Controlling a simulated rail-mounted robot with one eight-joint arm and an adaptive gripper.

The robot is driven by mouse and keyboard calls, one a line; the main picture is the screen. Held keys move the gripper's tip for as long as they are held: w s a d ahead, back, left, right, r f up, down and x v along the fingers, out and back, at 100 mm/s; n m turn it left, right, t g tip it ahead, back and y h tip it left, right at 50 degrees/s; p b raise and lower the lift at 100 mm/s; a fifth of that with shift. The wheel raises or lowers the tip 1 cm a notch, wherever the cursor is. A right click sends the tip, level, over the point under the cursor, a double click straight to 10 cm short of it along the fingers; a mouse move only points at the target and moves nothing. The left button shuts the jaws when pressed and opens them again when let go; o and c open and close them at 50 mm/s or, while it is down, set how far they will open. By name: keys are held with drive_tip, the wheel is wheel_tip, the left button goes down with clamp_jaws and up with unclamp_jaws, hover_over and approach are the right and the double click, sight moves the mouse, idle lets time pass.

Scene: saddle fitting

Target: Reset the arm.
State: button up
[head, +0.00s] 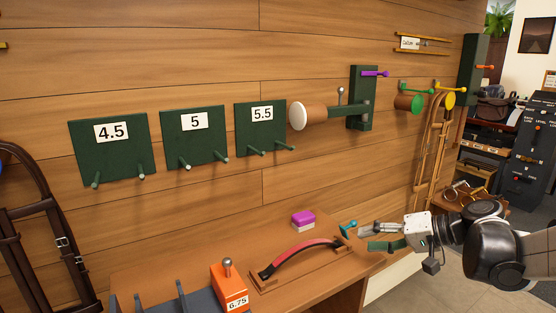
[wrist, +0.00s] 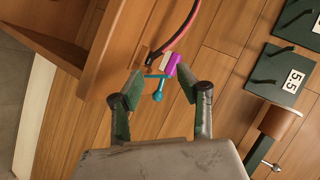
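My gripper (head: 362,237) is at the lower right of the head view, just off the right end of the wooden bench (head: 335,290). Its two fingers are spread apart with nothing gripped, as the wrist view also shows (wrist: 160,73). A teal knobbed piece (head: 348,228) appears just beyond the fingertips in the head view. In the wrist view the teal piece (wrist: 158,96) shows between the fingers, seemingly beyond them; its exact distance is unclear.
A purple and white block (head: 303,218), a red curved strap (head: 300,256) and an orange 6.75 block (head: 230,288) are on the bench. Green plates marked 4.5 (head: 112,155), 5 (head: 194,140) and 5.5 (head: 261,130) hang on the wall. A brown cylinder (head: 315,115) juts from its mount.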

drive_tip(key=s+a+f+n+h, duration=0.15)
drive_tip(key=s+h, duration=0.35)
drive_tip(key=s, duration=0.5)
drive_tip(key=s+a+h, duration=0.2)
drive_tip(key=s+h, duration=0.3)
drive_tip(key=s, duration=0.6)
wheel_tip(320, 180, up, 14)
drive_tip(key=p, duration=1.4)
drive_tip(key=shift+d+r+t+h, duration=0.15)
drive_tip(key=shift+d+t+h, duration=0.15)
drive_tip(key=shift+d, duration=0.05)
